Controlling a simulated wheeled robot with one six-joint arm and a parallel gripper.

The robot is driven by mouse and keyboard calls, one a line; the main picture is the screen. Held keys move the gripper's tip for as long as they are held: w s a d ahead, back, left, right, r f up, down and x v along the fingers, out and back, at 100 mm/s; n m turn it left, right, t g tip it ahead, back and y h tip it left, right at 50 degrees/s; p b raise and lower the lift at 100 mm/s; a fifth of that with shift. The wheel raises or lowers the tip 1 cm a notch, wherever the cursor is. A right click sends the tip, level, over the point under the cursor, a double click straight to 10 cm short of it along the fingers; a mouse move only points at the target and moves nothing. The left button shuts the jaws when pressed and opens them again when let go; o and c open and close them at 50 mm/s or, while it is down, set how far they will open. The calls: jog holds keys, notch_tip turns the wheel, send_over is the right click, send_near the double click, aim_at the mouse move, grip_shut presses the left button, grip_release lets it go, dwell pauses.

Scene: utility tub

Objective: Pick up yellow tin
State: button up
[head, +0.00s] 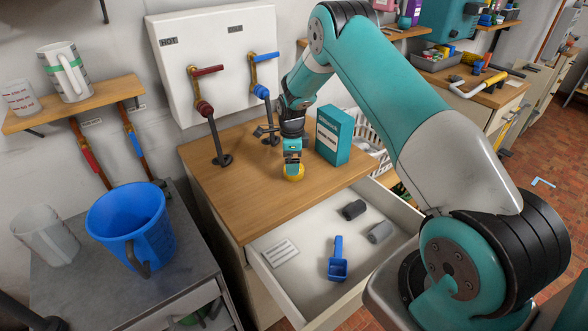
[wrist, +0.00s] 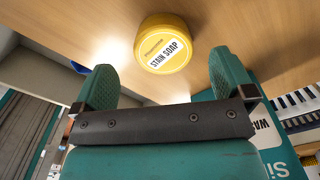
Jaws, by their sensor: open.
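In the wrist view the yellow tin (wrist: 163,43) shows a white label reading "STAIN SOAP".
A teal box (head: 334,135) stands close to the right of my gripper. Pipes with a red tap (head: 207,71) and a blue tap (head: 264,57) rise behind. An open drawer (head: 300,243) below holds a blue scoop (head: 338,262). The counter's left front (head: 235,205) is clear.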

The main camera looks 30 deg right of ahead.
aim_at(299, 177)
jog(key=shift+w+d+f+p, duration=0.1)
jog(key=shift+f+p, duration=0.8)
jog(key=shift+f, duration=1.3)
jog(key=shift+c, duration=0.2)
jog(key=c, duration=1)
jog(key=shift+r, duration=0.15)
